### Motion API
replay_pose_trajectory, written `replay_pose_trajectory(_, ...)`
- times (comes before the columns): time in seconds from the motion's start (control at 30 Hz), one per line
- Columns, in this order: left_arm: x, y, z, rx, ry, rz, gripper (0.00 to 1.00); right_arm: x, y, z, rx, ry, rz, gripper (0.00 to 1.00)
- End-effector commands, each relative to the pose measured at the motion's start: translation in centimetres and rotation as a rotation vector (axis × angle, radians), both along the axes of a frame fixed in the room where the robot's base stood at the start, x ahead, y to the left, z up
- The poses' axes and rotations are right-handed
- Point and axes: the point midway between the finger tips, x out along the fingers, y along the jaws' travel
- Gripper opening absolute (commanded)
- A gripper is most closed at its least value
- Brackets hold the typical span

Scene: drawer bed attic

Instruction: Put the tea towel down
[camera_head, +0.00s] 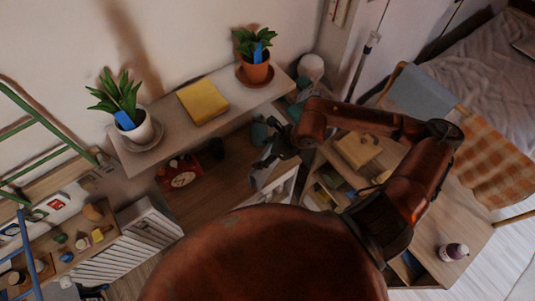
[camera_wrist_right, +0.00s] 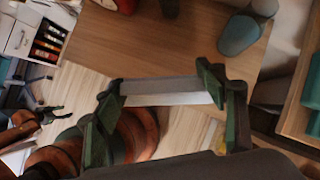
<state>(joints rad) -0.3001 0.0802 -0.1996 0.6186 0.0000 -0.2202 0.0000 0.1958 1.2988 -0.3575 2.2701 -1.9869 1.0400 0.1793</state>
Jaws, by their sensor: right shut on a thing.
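My right gripper (camera_head: 272,156) reaches over the desk below the wall shelf in the head view. In the right wrist view its two dark green fingers (camera_wrist_right: 165,90) stand on either side of a flat grey and white strip (camera_wrist_right: 165,98), which looks like the folded tea towel seen edge-on. The gripper is shut on it and holds it above the desk edge and floor. In the head view a small grey-blue patch (camera_head: 261,178) shows just below the fingers. A small dark gripper (camera_wrist_right: 45,113), probably my left, shows at the left of the wrist view; its jaw state is unclear.
The desk (camera_head: 222,195) holds a red clock (camera_head: 180,175). The shelf (camera_head: 180,128) above bears two potted plants and a yellow book (camera_head: 203,100). A side table with a bottle (camera_head: 453,251) stands right. A chair bears an orange checked cloth (camera_head: 490,150). Open desk surface (camera_wrist_right: 165,45) lies beyond the fingers.

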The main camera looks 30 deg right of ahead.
Motion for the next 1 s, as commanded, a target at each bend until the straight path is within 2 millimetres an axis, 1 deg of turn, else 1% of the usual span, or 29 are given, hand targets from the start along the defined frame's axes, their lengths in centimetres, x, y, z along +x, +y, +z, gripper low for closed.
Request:
replay_pose_trajectory(0.03, 0.0, 0.0, 0.2, 0.000, 0.000, 0.000, 0.47, 0.4, -0.6, -1.1, 0.002, 0.007, -0.005, 0.33)
replay_pose_trajectory(0.1, 0.0, 0.0, 0.3, 0.000, -0.001, 0.000, 0.47, 1.1, -1.5, -2.4, 0.001, 0.006, -0.005, 0.33)
replay_pose_trajectory(0.23, 0.1, 0.0, 0.5, 0.000, -0.002, 0.000, 0.47, 2.1, -2.5, -4.2, 0.002, 0.003, -0.003, 0.33)
replay_pose_trajectory(0.53, 0.2, 0.0, 0.6, 0.000, -0.003, 0.000, 0.47, 3.0, -3.6, -6.0, 0.000, 0.002, -0.002, 0.33)
replay_pose_trajectory(0.73, 0.3, 0.0, 1.3, -0.001, -0.005, -0.001, 0.47, 2.9, -3.4, -8.6, 0.003, 0.002, 0.000, 0.33)
replay_pose_trajectory(0.93, 0.3, -0.1, 1.3, -0.001, -0.005, -0.001, 0.47, 2.9, -3.4, -8.9, 0.001, 0.001, 0.001, 0.33)
replay_pose_trajectory(0.97, 0.3, -0.1, 1.3, -0.001, -0.005, -0.001, 0.47, 2.9, -3.4, -8.9, 0.001, 0.002, 0.001, 0.67)
replay_pose_trajectory(1.0, 0.3, -0.1, 1.3, -0.001, -0.005, -0.001, 0.47, 2.9, -3.4, -8.9, 0.001, 0.002, 0.001, 0.70)
